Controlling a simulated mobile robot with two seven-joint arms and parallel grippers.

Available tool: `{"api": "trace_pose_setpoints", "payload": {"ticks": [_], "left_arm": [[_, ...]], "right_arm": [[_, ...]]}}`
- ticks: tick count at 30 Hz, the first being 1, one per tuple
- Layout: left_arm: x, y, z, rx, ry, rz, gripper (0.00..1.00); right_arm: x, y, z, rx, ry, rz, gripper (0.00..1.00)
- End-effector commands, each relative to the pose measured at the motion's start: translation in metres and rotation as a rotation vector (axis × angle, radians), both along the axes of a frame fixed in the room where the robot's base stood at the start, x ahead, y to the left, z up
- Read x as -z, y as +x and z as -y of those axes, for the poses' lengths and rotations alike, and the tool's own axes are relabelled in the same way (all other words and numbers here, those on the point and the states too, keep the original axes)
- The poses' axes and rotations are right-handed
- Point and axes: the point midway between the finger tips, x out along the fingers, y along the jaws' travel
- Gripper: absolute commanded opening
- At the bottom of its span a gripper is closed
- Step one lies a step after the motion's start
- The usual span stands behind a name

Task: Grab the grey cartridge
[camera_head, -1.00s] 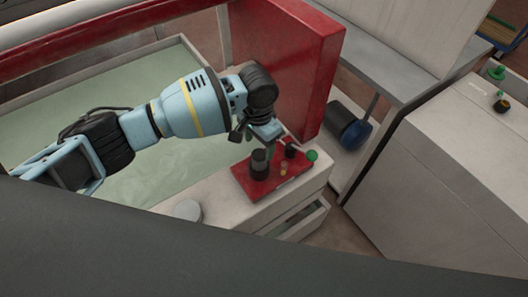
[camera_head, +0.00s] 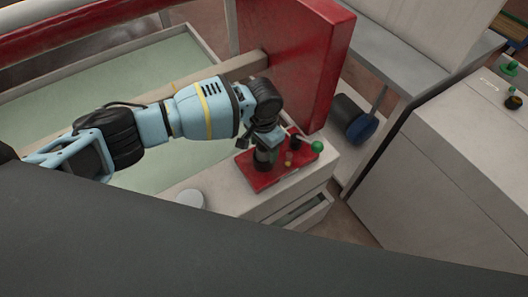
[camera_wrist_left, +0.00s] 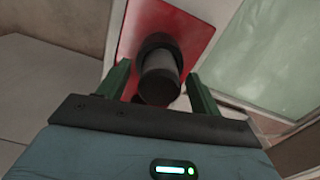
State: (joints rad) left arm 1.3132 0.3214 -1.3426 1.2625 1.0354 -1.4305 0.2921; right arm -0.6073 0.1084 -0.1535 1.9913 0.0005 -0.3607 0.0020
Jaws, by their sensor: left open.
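The grey cartridge (camera_head: 262,160) is a dark, short cylinder standing on a red board (camera_head: 285,174) on the white counter. In the left wrist view the grey cartridge (camera_wrist_left: 160,82) shows between my green fingers, with a darker ring around its far part. My left gripper (camera_head: 267,145) is right at the cartridge and partly covers it in the head view. In the left wrist view the left gripper (camera_wrist_left: 158,70) is open, with one finger on each side of the cartridge. I cannot tell whether the fingers touch it. My right gripper is not in view.
A round white disc (camera_head: 190,199) lies on the counter, left of the board. An open drawer (camera_head: 303,211) is below.

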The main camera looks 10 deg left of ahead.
Motion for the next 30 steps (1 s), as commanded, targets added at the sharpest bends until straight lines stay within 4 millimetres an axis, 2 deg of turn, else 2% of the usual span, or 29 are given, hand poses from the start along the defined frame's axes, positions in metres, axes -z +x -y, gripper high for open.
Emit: {"api": "trace_pose_setpoints", "payload": {"ticks": [3,9,20,27,30], "left_arm": [[0.006,0.0,0.0001,0.0,0.0,0.0,0.65],[0.0056,0.0003,0.0002,0.0,-0.001,0.002,0.65],[0.0055,0.0002,0.0002,0.0,-0.001,0.001,0.19],[0.0045,0.0004,0.0001,0.0,-0.001,0.002,0.17],[-0.0021,0.0009,0.0004,0.0,-0.002,0.003,0.17]], "right_arm": [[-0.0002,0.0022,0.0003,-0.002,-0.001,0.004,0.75],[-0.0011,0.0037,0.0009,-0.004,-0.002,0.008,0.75],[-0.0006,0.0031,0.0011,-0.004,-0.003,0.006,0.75],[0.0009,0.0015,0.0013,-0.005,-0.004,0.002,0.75],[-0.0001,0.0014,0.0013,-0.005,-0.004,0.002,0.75]]}}
